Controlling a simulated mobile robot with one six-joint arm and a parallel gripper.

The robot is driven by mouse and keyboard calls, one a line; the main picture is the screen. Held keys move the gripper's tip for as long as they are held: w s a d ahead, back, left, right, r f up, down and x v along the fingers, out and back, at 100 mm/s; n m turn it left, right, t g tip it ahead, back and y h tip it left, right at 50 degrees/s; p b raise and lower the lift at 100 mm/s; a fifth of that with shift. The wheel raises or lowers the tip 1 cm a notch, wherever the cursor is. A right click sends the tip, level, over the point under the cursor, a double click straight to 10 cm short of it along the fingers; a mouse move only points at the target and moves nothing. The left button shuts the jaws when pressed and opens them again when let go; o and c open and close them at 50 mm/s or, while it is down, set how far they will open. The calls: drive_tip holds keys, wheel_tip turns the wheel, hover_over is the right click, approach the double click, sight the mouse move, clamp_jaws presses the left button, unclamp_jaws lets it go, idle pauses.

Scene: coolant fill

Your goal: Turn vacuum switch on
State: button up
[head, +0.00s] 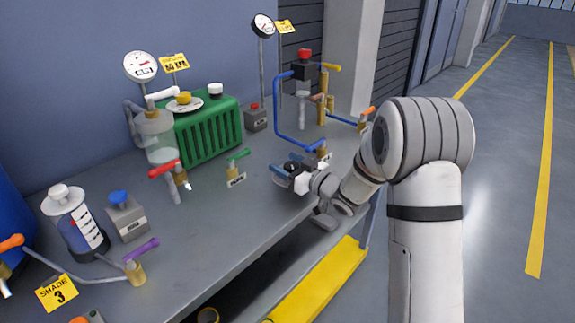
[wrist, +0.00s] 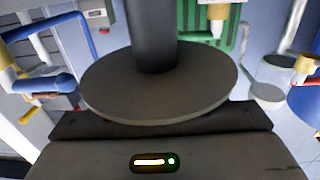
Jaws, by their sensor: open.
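Small grey boxes with coloured buttons stand on the bench, and their labels are too small to read, so I cannot tell which is the vacuum switch. One box with a blue button (head: 122,215) is at the left. One with a red button (head: 256,118) stands behind the green tank's right end, and it also shows in the wrist view (wrist: 95,14). Part of another box (head: 88,318) shows at the bottom left edge. My gripper (head: 291,171) is open above the bench's front right part, apart from these boxes. A dark disc and post hide the middle of the wrist view.
A green ribbed tank (head: 208,135) stands at the back of the bench. A red-handled valve (head: 165,170), a green-handled valve (head: 236,166) and blue pipework (head: 276,105) stand around my gripper. A bottle (head: 75,225) is at left. Bare bench (head: 190,245) lies in front.

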drive_tip(key=v, duration=0.8)
drive_tip(key=s+d+r+m+h+p, duration=0.2)
drive_tip(key=d+r+m+h+p, duration=0.1)
drive_tip(key=d+r+h, duration=0.25)
drive_tip(key=s+d+r+m+h+p, duration=0.3)
drive_tip(key=d+r+h, duration=0.1)
drive_tip(key=d+h, duration=0.3)
drive_tip(key=s+r+m+g+p, duration=0.1)
drive_tip(key=s+g, duration=0.3)
drive_tip(key=s, duration=0.9)
drive_tip(key=s+d+r+m+g+h+p, duration=0.1)
drive_tip(key=s+r+m+g+p, duration=0.1)
drive_tip(key=s, duration=1.1)
drive_tip(key=m+g+p, duration=0.1)
drive_tip(key=g+p, duration=0.1)
drive_tip(key=g, duration=0.1)
